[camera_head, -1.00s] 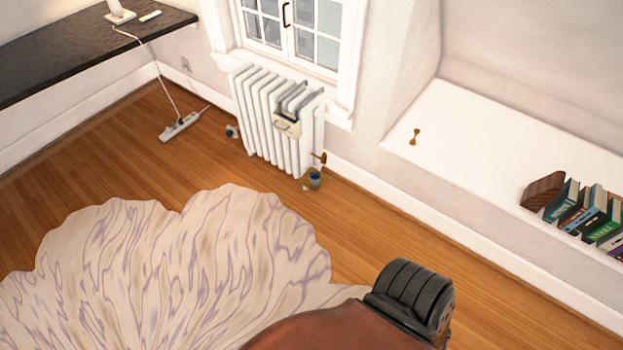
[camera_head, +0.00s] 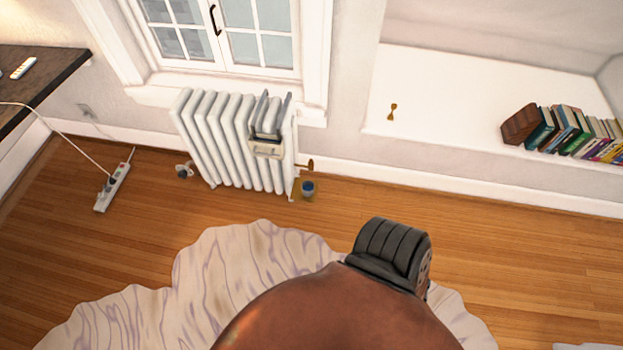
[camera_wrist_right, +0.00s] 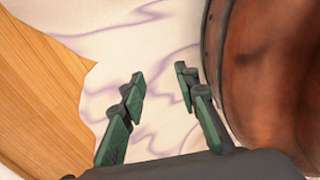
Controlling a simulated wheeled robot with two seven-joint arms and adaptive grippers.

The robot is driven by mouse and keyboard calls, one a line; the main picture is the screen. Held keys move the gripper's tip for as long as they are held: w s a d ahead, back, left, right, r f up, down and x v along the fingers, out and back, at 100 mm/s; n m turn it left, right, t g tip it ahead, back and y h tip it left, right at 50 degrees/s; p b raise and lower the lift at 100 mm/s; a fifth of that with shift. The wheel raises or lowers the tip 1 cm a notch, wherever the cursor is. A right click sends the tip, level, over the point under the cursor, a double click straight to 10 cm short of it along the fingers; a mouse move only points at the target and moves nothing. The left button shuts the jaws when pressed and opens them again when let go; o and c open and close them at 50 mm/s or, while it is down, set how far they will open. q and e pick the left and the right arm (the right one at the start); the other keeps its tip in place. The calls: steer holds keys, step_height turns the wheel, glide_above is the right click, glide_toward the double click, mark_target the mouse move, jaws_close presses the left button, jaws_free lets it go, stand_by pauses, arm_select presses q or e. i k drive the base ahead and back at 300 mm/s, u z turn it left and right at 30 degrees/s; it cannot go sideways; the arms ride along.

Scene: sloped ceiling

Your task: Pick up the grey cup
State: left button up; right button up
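A small cup (camera_head: 308,188), greyish with a blue inside, stands on the wood floor just right of the radiator's foot in the head view. It is small and far off, so its detail is hard to tell. My right gripper (camera_wrist_right: 161,80) shows in the right wrist view with its two green-padded fingers apart and nothing between them. It is above the pale rug, beside a large brown rounded body, well away from the cup. My left gripper is not in view.
The large brown rounded piece (camera_head: 340,312) with a black ribbed part (camera_head: 391,252) blocks the near middle. Bare floor (camera_head: 520,240) is open at right.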

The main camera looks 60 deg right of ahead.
mark_target(308, 186)
steer(key=z, duration=0.75)
steer(key=i, duration=0.95)
steer(key=z, duration=1.3)
steer(key=i, duration=0.35)
steer(key=z, duration=0.35)
